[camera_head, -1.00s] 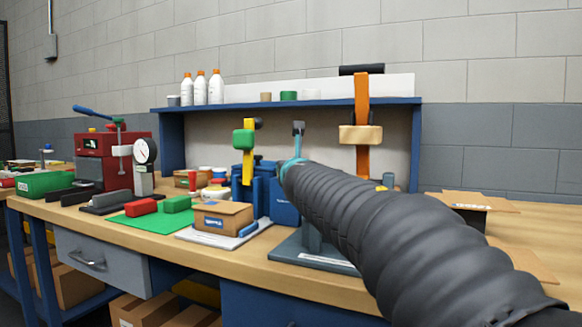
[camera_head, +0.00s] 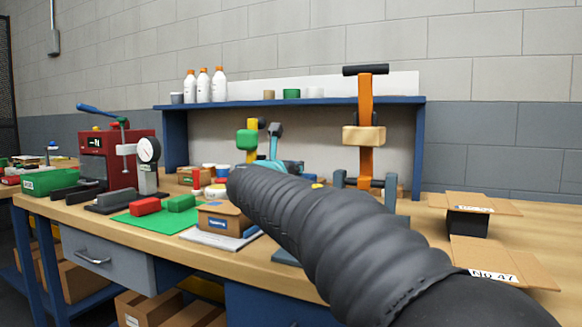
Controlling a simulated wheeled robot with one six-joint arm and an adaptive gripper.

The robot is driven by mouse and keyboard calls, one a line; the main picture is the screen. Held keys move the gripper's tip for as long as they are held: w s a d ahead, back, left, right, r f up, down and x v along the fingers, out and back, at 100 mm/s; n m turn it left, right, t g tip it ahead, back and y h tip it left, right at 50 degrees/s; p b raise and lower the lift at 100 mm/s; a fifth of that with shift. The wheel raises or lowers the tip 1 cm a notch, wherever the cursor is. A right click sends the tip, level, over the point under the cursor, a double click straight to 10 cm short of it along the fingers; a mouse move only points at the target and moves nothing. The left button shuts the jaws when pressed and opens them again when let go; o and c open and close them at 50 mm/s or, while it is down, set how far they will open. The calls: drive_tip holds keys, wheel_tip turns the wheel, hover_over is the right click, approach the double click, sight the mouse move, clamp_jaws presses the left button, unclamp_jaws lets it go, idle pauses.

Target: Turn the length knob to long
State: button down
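I cannot make out a length knob. An upright orange post device (camera_head: 366,95) with a black top bar and tan block stands at the bench's back right. A yellow post with a green block (camera_head: 247,139) stands farther left. My black ribbed arm crosses the front and hides the bench middle. Teal and grey parts at my arm's end (camera_head: 268,165) show just beyond its tip, in front of the yellow post's lower part. The fingers of my gripper cannot be made out, nor whether they hold anything.
Left on the wooden bench are a red press (camera_head: 100,150), a dial gauge (camera_head: 149,151), a green mat (camera_head: 137,220) with red and green blocks, and a cardboard box (camera_head: 222,217). Open cartons (camera_head: 473,202) stand right. A blue shelf (camera_head: 300,103) spans the back.

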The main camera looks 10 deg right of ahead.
drive_tip(key=c, duration=0.9)
unclamp_jaws()
drive_tip(key=shift+s+a, duration=0.1)
drive_tip(key=shift+s+a, duration=0.2)
drive_tip(key=shift+s, duration=0.1)
drive_tip(key=v, duration=0.7)
drive_tip(key=shift+d, duration=0.15)
drive_tip(key=shift+s+r, duration=0.1)
